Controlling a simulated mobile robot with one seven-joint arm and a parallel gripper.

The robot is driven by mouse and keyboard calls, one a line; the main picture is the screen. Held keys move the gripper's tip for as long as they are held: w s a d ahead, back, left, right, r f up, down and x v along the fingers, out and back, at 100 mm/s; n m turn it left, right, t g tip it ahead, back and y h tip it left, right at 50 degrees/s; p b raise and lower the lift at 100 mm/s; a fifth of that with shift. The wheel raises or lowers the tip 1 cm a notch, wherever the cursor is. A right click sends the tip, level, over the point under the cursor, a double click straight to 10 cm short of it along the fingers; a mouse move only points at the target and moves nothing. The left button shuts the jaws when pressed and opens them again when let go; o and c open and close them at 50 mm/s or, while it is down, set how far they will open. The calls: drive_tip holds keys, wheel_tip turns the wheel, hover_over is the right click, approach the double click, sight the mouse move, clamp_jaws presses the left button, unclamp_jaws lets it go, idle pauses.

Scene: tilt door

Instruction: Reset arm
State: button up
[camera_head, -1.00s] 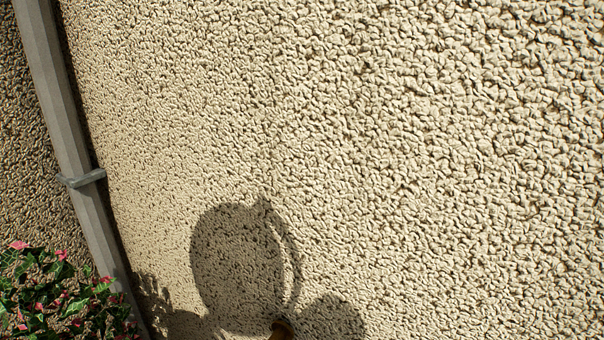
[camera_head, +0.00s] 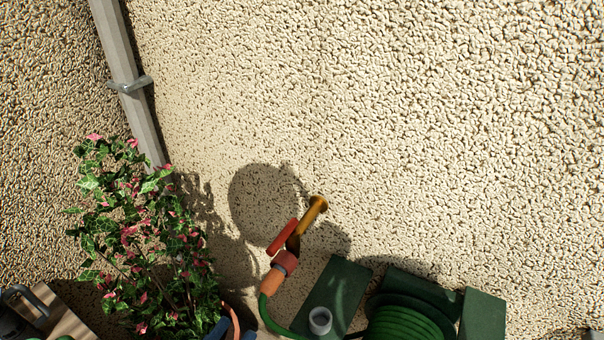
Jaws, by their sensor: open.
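My gripper and arm are not visible in the head view. No door shows in it either. A rough beige pebble-textured wall (camera_head: 400,120) fills most of the picture, and a round dark shadow falls on its lower middle.
A brass tap (camera_head: 314,212) with a red lever and orange hose connector stands out from the wall. A green hose reel (camera_head: 410,318) sits at the bottom. A flowering plant (camera_head: 140,240) is at lower left, below a grey downpipe (camera_head: 125,75). A wooden surface (camera_head: 62,318) shows at bottom left.

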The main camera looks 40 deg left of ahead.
drive_tip(key=w+d+r+t, duration=0.2)
drive_tip(key=w+d+r, duration=0.5)
drive_tip(key=w+r, duration=0.4)
drive_tip(key=w+d+r+t, duration=0.2)
drive_tip(key=w+d+r, duration=0.5)
drive_tip(key=w+r, duration=0.45)
drive_tip(key=s+d+r+m+t+h, duration=0.1)
drive_tip(key=d+r, duration=0.3)
drive_tip(key=r, duration=0.5)
drive_tip(key=s+d+r+m+t+h, duration=0.2)
drive_tip(key=s+d+r, duration=0.1)
drive_tip(key=r, duration=0.7)
drive_tip(key=s+d+r+m+t+h, duration=0.2)
drive_tip(key=d+r, duration=0.3)
drive_tip(key=r, duration=0.4)
drive_tip(key=shift+s+d+r+m, duration=0.15)
drive_tip(key=shift+s+r+m, duration=0.15)
drive_tip(key=shift+s, duration=0.25)
